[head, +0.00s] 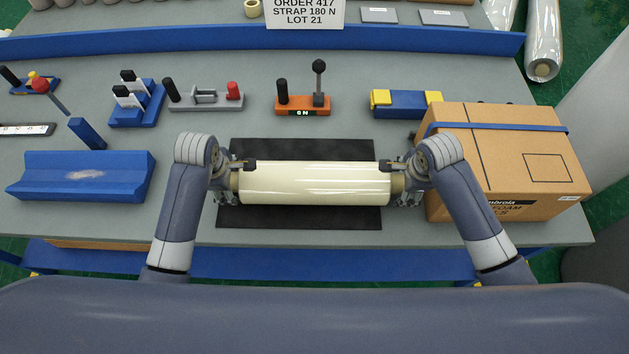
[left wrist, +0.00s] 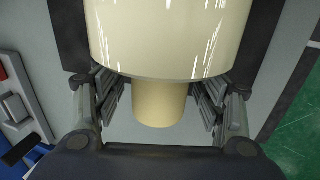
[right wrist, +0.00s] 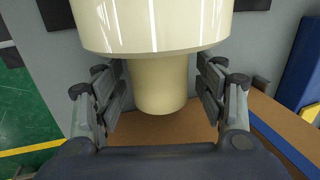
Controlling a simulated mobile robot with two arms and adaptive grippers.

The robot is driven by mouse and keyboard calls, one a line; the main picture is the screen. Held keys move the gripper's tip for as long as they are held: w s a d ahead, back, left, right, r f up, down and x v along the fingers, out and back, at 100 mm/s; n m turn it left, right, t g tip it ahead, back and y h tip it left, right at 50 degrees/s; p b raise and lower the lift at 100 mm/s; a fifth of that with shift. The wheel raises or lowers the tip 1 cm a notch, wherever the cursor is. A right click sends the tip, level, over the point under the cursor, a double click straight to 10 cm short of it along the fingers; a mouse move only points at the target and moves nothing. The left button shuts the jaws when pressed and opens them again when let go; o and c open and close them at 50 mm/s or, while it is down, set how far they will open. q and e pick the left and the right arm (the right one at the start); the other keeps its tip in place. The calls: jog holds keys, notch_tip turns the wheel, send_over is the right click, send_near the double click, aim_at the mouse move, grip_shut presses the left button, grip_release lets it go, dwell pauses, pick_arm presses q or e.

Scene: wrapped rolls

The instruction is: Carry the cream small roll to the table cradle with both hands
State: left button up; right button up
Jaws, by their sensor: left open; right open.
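The cream small roll (head: 315,183) lies left to right over the black mat (head: 300,150) in the head view. Its core ends stick out at both sides. My left gripper (head: 232,180) is open around the left core end, which shows between its fingers in the left wrist view (left wrist: 158,102). My right gripper (head: 397,180) is open around the right core end, seen between its fingers in the right wrist view (right wrist: 160,85). Gaps show between fingers and core on both sides. The blue table cradle (head: 80,180) stands empty at the left, with a pale worn patch.
A cardboard box (head: 510,160) with a blue strap stands close beside my right arm. Several tools line the back, including an orange device (head: 303,104) and a blue-yellow block (head: 405,103). A blue rail (head: 200,45) runs behind them. Bare table lies between cradle and mat.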

pick_arm(q)
jog(key=c, duration=1.5)
pick_arm(e)
jog(key=c, duration=1.5)
pick_arm(q)
jog(key=shift+c, duration=0.2)
pick_arm(e)
jog(key=shift+c, duration=0.2)
pick_arm(q)
jog(key=shift+r, duration=0.2)
pick_arm(e)
jog(key=shift+r, duration=0.2)
